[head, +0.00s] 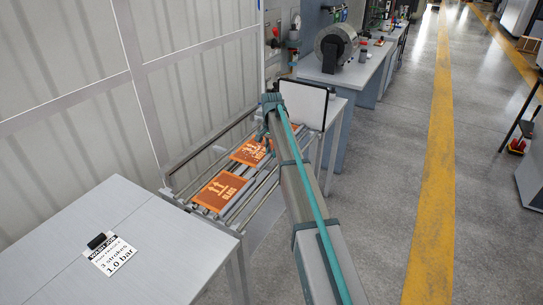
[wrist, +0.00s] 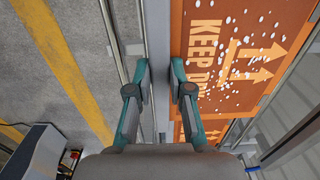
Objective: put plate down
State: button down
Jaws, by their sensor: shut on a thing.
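My gripper (wrist: 159,78) points down over the roller conveyor, its two teal fingers close together on either side of a narrow grey strip. In the head view my arm hides most of the gripper. A pale upright panel with a dark edge (head: 305,103) shows just right of my wrist there; I cannot tell whether it is the held plate. How far the plate's lower edge is from the surface below is not clear.
Orange printed boards lie on the conveyor: a near one (head: 220,191) and a white-speckled one (head: 249,151), which fills the right of the wrist view (wrist: 235,60). A grey table (head: 150,245) stands at front left, a workbench (head: 348,72) behind.

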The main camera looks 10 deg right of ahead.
aim_at(272, 164)
jog(key=shift+w+d+f, duration=0.2)
jog(key=shift+w+f, duration=0.7)
jog(key=shift+f, duration=0.05)
jog(key=shift+f+p, duration=0.65)
jog(key=shift+f, duration=1.05)
jog(key=c, duration=1.1)
grip_release()
jog(key=shift+f, duration=0.1)
jog(key=shift+o, duration=0.2)
notch_tip(272, 164, up, 12)
jog(key=b, duration=0.3)
